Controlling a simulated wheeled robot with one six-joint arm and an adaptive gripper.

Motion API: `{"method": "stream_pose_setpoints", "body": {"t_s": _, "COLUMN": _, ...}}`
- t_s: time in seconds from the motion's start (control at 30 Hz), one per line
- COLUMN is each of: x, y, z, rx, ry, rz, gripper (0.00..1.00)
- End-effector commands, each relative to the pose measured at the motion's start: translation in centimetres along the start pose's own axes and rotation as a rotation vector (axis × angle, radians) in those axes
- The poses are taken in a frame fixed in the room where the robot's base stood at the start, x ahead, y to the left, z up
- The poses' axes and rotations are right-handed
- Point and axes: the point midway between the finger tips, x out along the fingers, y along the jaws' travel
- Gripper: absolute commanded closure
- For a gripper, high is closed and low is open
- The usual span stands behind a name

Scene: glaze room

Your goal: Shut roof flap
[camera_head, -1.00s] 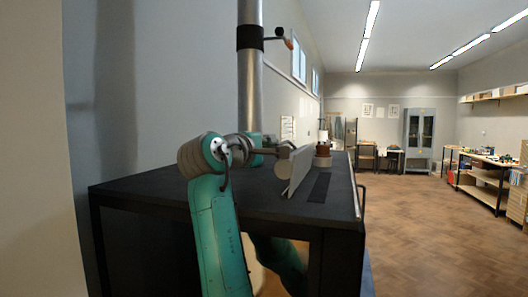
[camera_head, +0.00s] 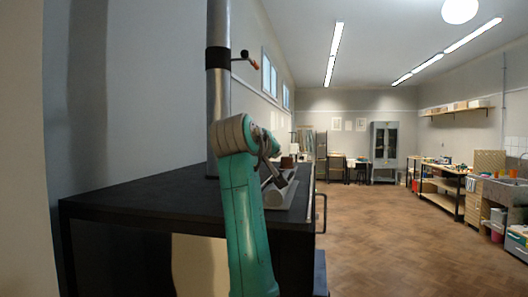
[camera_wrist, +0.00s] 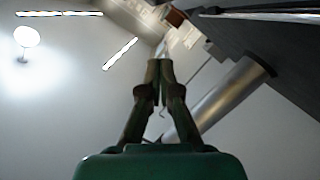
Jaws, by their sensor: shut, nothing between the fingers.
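The roof flap (camera_head: 287,191), a pale grey plate with a rounded piece at its near end, is on the black top of the kiln-like box (camera_head: 140,192). It lies low, flat or nearly so; my arm hides part of it, and I cannot tell whether it is fully down. My gripper (camera_head: 287,180) is just above the flap in the head view; whether they touch is unclear. In the wrist view my gripper (camera_wrist: 159,68) has its fingers together, with nothing between them. The flap cannot be made out there.
A metal flue pipe (camera_head: 218,100) rises from the box top, with a red-tipped handle (camera_head: 254,65). A brown object (camera_head: 287,162) stands behind the flap. A rail (camera_head: 322,212) runs along the box's right side. The wooden floor (camera_head: 365,235) to the right is clear.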

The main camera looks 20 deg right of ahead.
Motion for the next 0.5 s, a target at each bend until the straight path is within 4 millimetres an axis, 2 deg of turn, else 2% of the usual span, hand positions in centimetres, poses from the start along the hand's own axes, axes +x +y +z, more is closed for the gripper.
{"method": "stream_pose_setpoints", "body": {"t_s": 0.3, "x": 0.8, "y": 1.4, "z": 2.9, "rx": 0.263, "ry": 0.0, "rz": -0.063, "gripper": 1.0}}
{"method": "stream_pose_setpoints", "body": {"t_s": 0.5, "x": 1.0, "y": 1.7, "z": 4.2, "rx": 0.356, "ry": 0.0, "rz": -0.087, "gripper": 1.0}}
